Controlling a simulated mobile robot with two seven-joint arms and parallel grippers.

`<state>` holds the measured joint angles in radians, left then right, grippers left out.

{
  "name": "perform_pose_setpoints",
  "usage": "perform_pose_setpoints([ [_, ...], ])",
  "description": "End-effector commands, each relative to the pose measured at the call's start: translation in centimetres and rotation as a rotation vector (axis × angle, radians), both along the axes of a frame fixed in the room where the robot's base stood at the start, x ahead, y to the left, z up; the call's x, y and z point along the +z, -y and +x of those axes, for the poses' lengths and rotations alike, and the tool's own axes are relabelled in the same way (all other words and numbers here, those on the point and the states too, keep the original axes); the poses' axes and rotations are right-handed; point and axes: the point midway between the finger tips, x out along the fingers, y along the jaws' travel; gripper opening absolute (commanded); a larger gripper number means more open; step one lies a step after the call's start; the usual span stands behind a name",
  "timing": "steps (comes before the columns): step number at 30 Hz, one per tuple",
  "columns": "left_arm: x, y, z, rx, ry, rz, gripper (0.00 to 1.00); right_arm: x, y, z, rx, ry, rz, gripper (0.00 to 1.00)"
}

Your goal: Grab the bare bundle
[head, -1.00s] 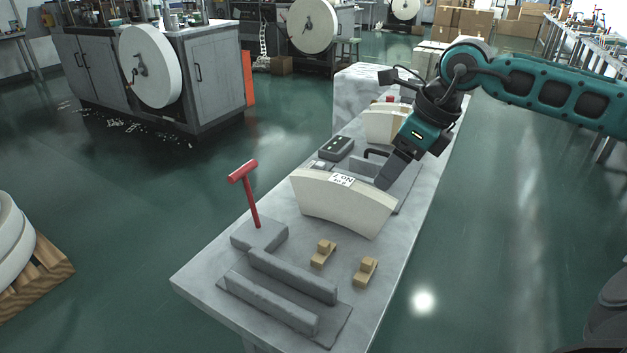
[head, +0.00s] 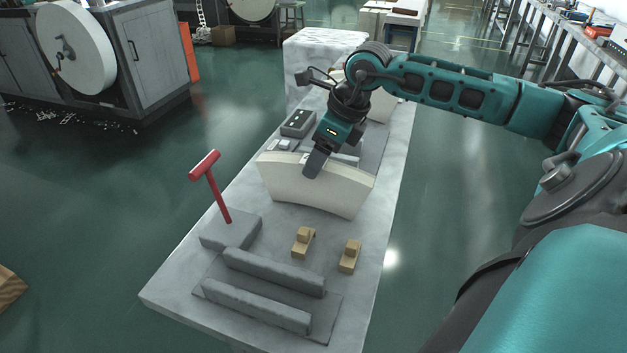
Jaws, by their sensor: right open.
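A cream, curved bundle (head: 300,188) stands on the grey bench, near the middle of the head view. My right gripper (head: 313,166) is open, pointing down at this bundle's upper edge and overlapping its face in the picture; I cannot tell whether it touches. Its fingers cover the middle of the top edge. A second cream bundle (head: 380,107) stands farther back on the bench, largely hidden behind my right arm. My left gripper is not in view.
On the bench (head: 166,293) a red T-shaped handle (head: 212,187) rises from a grey block. Two small wooden blocks (head: 303,242) (head: 349,256) and a grey channel fixture (head: 262,290) lie in front. A dark control box (head: 298,124) sits behind the front bundle.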

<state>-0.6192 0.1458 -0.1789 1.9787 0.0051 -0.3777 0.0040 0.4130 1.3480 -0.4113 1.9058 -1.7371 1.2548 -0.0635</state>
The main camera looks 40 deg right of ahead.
Motion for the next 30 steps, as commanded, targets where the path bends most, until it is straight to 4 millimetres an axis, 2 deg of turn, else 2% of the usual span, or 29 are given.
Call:
perform_pose_setpoints([
  [9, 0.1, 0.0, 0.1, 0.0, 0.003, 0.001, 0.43, -4.0, -0.8, 1.6, 0.0, -0.003, 0.004, 0.68],
  [18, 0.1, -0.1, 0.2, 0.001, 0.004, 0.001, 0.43, -4.5, -0.8, 1.8, 0.0, -0.001, 0.0, 0.68],
  [30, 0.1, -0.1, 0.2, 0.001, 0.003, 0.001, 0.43, -4.5, -0.8, 1.8, 0.0, -0.001, 0.0, 0.31],
])
